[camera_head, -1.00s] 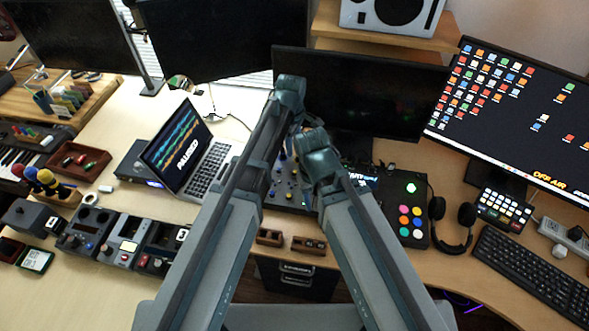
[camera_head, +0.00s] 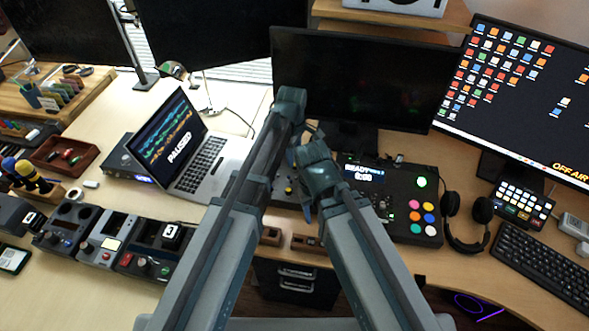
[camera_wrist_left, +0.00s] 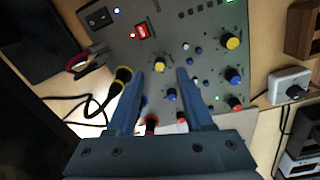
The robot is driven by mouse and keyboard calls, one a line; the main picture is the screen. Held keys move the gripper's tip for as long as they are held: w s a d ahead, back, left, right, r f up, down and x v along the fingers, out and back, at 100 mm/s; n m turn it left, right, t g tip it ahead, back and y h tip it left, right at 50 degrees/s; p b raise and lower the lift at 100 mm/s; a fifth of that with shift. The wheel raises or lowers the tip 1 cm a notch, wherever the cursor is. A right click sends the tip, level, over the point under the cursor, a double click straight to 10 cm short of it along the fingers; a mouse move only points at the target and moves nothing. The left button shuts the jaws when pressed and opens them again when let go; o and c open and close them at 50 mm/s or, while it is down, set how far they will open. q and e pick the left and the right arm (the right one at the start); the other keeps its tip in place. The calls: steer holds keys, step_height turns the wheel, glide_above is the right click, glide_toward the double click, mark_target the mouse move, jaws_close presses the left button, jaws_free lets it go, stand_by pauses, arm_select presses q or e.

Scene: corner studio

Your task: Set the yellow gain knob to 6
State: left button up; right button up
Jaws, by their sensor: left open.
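The knob panel (camera_wrist_left: 205,20) fills the top of the left wrist view; in the head view it is mostly hidden between my arms. A large yellow knob (camera_wrist_left: 232,42) is at its right and a smaller yellow knob (camera_wrist_left: 160,61) near its middle. I cannot read labels or tell which is gain. One yellow knob (camera_head: 288,190) shows in the head view. My left gripper (camera_wrist_left: 160,72) is open and empty over the panel, fingertips either side of the smaller knob's line of sight; no contact is visible. My right gripper (camera_head: 306,206) is partly hidden behind its wrist; its jaw state is unclear.
A yellow-ringed plug (camera_wrist_left: 123,75) with a black cable is close to the left finger. Blue and red knobs surround the fingers. A laptop (camera_head: 200,160) stands left of the arms; a coloured-button pad (camera_head: 415,205) and headphones (camera_head: 468,215) are at the right.

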mark_target(295, 165)
arm_select(q)
step_height(295, 165, down, 4)
steer(key=shift+w+r+b, duration=0.1)
steer(key=shift+r+b, duration=0.15)
steer(key=shift+b, duration=0.95)
arm_select(e)
step_height(295, 165, down, 4)
steer(key=shift+r, duration=0.25)
arm_select(q)
steer(key=shift+r, duration=0.1)
arm_select(e)
steer(key=shift+r, duration=0.1)
arm_select(q)
jaws_close()
